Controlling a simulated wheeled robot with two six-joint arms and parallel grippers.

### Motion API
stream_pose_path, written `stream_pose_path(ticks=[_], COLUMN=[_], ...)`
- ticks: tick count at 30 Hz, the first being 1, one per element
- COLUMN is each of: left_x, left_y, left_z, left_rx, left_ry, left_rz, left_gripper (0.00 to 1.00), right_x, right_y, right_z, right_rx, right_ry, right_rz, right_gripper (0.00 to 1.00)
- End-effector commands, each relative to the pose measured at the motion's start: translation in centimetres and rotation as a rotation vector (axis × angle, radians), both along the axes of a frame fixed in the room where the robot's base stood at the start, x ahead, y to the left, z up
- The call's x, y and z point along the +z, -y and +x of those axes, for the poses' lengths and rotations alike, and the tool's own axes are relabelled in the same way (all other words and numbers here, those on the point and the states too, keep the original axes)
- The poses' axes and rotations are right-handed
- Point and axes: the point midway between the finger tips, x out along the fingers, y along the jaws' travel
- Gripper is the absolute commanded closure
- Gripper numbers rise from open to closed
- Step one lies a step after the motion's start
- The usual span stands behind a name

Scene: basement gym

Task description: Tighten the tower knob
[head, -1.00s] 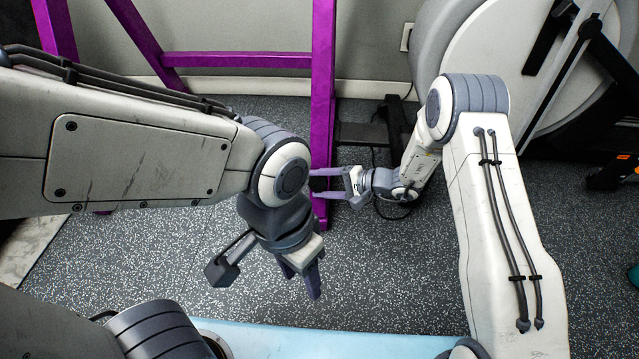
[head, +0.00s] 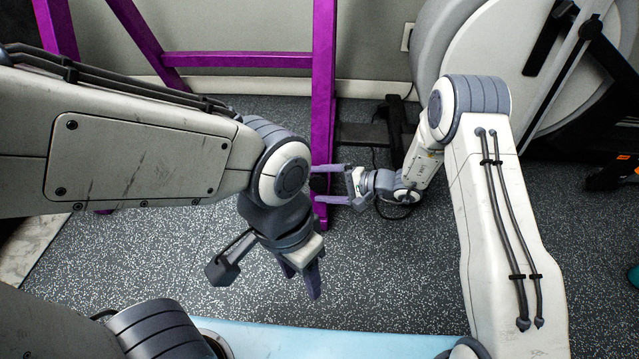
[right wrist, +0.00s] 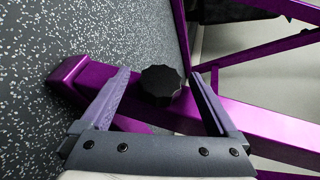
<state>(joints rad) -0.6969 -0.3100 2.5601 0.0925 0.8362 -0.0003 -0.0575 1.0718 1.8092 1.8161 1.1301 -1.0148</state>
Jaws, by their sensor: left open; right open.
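The tower knob (right wrist: 160,84) is a black, scalloped knob on a purple metal beam (right wrist: 255,122) in the right wrist view. My right gripper (right wrist: 164,82) is open, with one finger on each side of the knob and a gap visible on both sides. I cannot tell from this view how deep the fingertips reach. In the head view my right gripper (head: 328,184) points left at the foot of the purple upright (head: 323,95); the knob cannot be made out there. My left gripper (head: 302,282) is open and empty, hanging low over the floor.
The purple frame's crossbar (head: 240,60) runs along the grey wall. A large white and grey machine (head: 500,60) stands at the back right, with a black base (head: 375,135) behind my right gripper. The speckled floor (head: 400,270) is clear between my arms.

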Motion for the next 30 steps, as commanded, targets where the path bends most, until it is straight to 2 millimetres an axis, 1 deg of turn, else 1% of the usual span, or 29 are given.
stream_pose_path(ticks=[1,5,9,12,15,20,30], left_x=[0.8,2.6,4.5,5.5,6.1,6.5,6.4], left_y=[0.0,0.0,0.0,0.0,0.0,0.0,0.0], left_z=[0.0,0.0,0.0,0.0,0.0,0.0,0.0], left_rx=[0.000,0.000,0.000,0.000,0.000,0.000,0.000], left_ry=[0.000,0.000,0.000,0.000,0.000,0.000,0.000], left_rz=[0.000,0.000,0.000,0.000,0.000,0.000,0.000], left_gripper=[0.50,0.50,0.50,0.50,0.50,0.50,0.50], right_x=[0.6,1.7,2.7,3.3,3.5,3.6,3.5], right_y=[0.6,2.6,5.2,6.8,8.0,8.9,8.9], right_z=[-0.1,-0.7,-1.5,-2.0,-2.4,-2.8,-2.8], right_rx=[-0.004,-0.005,-0.005,-0.004,-0.002,0.000,0.001], right_ry=[-0.002,-0.002,-0.003,-0.004,-0.002,-0.003,-0.003], right_rz=[0.001,0.000,0.001,0.002,0.000,0.001,0.000], right_gripper=[0.05,0.05,0.05,0.05,0.05,0.05,0.05])
